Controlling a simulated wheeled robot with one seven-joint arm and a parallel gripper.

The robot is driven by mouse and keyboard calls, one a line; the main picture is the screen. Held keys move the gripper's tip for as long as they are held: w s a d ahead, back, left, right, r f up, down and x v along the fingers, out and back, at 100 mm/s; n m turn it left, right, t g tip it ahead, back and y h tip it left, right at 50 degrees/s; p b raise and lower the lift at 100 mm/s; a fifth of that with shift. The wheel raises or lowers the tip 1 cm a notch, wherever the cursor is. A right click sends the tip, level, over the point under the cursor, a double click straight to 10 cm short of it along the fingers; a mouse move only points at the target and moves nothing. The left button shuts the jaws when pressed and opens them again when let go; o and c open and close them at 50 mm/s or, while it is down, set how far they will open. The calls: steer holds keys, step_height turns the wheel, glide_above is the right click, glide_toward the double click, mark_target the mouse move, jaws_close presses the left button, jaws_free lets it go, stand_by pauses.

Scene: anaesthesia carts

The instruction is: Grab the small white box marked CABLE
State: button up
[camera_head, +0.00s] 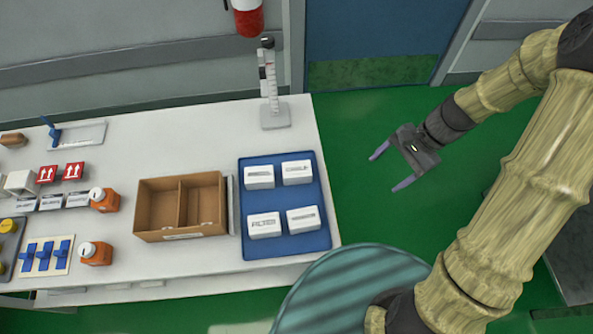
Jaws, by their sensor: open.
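Several small white boxes stand apart from each other on a blue tray (283,252) at the right end of the white table. They are a back-left box (259,181), a back-right box (297,176), a front-left box (264,232) and a front-right box (303,224). Each has dark print on top, too small to read surely, so I cannot tell which is marked CABLE. My gripper (391,167) is open and empty, its purple fingers pointing left. It is to the right of the tray, over the green floor, apart from the boxes.
A divided cardboard box (182,232) stands left of the tray. A small stand (275,117) rises behind it near the table's back right corner. Orange bottles (96,254) and other small items are further left.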

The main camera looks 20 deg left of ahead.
steer(key=w+a+f+m+g+y, duration=0.2)
steer(key=w+a+f+m+y, duration=0.3)
steer(key=a, duration=0.3)
steer(key=y+p, duration=0.2)
steer(key=p, duration=0.1)
glide_toward(301, 168)
steer(key=shift+m, duration=0.3)
steer(key=x, duration=0.5)
steer(key=shift+s+a+r, duration=0.1)
steer(key=shift+s+a, duration=0.25)
steer(key=shift+a, duration=0.1)
steer(key=shift+s+a, duration=0.1)
steer(key=x, duration=0.2)
steer(key=p+x, duration=0.1)
steer(key=x, duration=0.2)
steer(key=shift+f, duration=0.4)
steer(key=shift+c, duration=0.4)
steer(key=c, duration=1)
